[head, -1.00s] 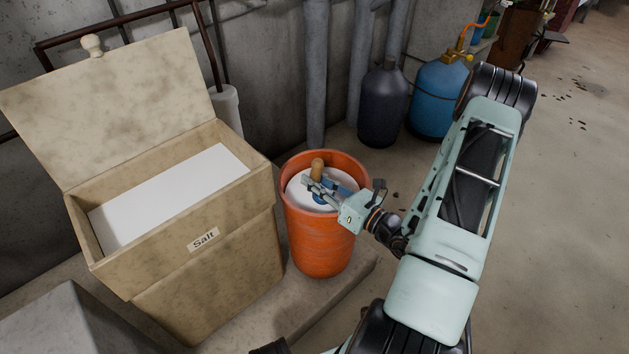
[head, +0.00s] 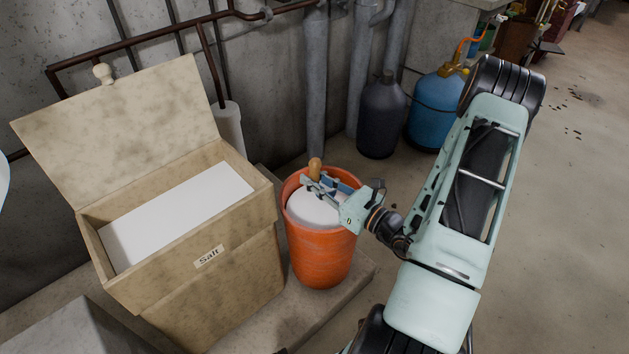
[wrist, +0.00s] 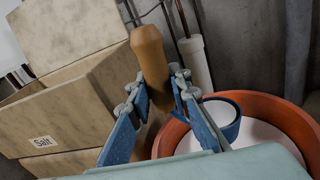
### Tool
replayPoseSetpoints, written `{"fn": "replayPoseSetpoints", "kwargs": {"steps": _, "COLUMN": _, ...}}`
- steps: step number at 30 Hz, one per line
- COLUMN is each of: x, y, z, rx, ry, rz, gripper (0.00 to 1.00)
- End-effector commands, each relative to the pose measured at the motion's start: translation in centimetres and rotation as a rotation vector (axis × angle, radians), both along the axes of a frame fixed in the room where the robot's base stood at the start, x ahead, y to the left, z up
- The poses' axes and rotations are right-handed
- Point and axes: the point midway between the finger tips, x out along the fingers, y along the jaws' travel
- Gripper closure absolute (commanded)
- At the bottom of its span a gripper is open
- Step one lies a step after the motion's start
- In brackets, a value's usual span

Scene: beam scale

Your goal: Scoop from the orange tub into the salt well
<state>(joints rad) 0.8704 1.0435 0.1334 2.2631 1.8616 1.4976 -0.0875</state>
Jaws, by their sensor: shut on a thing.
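The orange tub (head: 320,262) stands on a low slab and holds white material (head: 312,212). The salt well is a tan box (head: 235,272) labelled "Salt", left of the tub, with its lid open and a white surface inside. My gripper (head: 326,187) is over the tub's mouth, shut on a scoop with a wooden handle (head: 315,168). In the wrist view the handle (wrist: 150,62) rises between the blue fingers, and the scoop's blue rim (wrist: 238,118) shows beyond the right finger. The fingers partly hide the scoop, and I cannot tell how full it is.
The box's raised lid (head: 120,130) leans back near the wall pipes. A dark bottle (head: 382,115) and a blue gas cylinder (head: 435,108) stand behind the tub. A grey block (head: 75,330) is at the front left.

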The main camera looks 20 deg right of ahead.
Motion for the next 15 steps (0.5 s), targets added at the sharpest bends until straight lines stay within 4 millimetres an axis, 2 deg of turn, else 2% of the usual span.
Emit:
{"fn": "replayPoseSetpoints", "kwargs": {"steps": 1, "x": 0.0, "y": 0.0, "z": 0.7, "rx": -0.007, "ry": -0.005, "rz": 0.000, "gripper": 1.00}}
{"fn": "replayPoseSetpoints", "kwargs": {"steps": 15, "x": 0.0, "y": 0.0, "z": 3.8, "rx": -0.068, "ry": -0.036, "rz": 0.000, "gripper": 1.00}}
